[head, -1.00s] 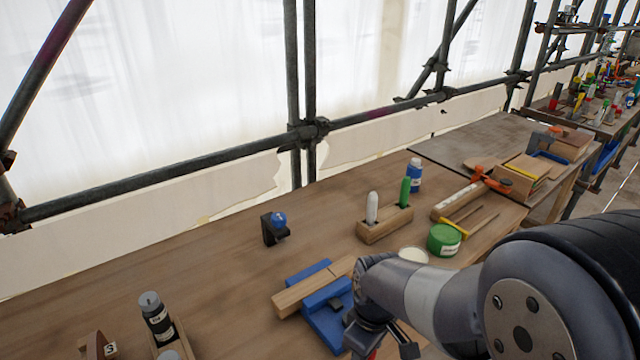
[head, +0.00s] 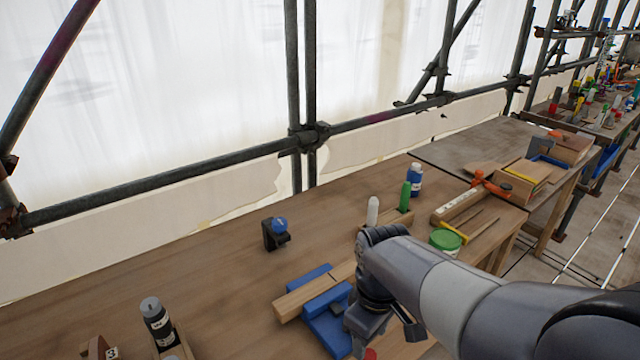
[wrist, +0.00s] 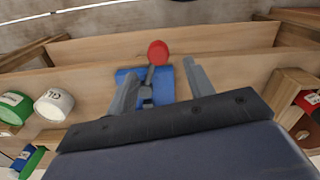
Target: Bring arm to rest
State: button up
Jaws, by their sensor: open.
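My arm reaches in from the lower right of the head view. My gripper (head: 386,338) points down near the blue vise-like block (head: 322,330), which has a wooden bar (head: 312,292) lying across it. In the wrist view my gripper (wrist: 160,82) has its two fingers spread apart with nothing between them held. A red round knob (wrist: 157,53) and a blue part (wrist: 155,84) show beyond and between the fingers. The lower part of the fingers is partly cut off or hidden in the head view.
A wooden block with a white and a green stick (head: 405,196), a blue bottle (head: 415,180) and a green tub (head: 444,242) stand close behind my arm. A blue ball on a black holder (head: 276,232) stands farther left. Scaffold poles (head: 290,100) rise behind.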

aim_at(370, 354)
notch_tip(370, 354, down, 7)
jog(key=shift+f+b, duration=0.1)
jog(key=shift+b, duration=0.25)
jog(key=shift+w+d+r+n, duration=0.1)
jog(key=shift+d+r+n, duration=0.1)
jog(key=shift+n, duration=0.2)
jog(key=shift+w+d+n, duration=0.2)
jog(key=shift+d+n, duration=0.5)
jog(key=shift+d, duration=0.05)
jog(key=shift+s+d, duration=0.1)
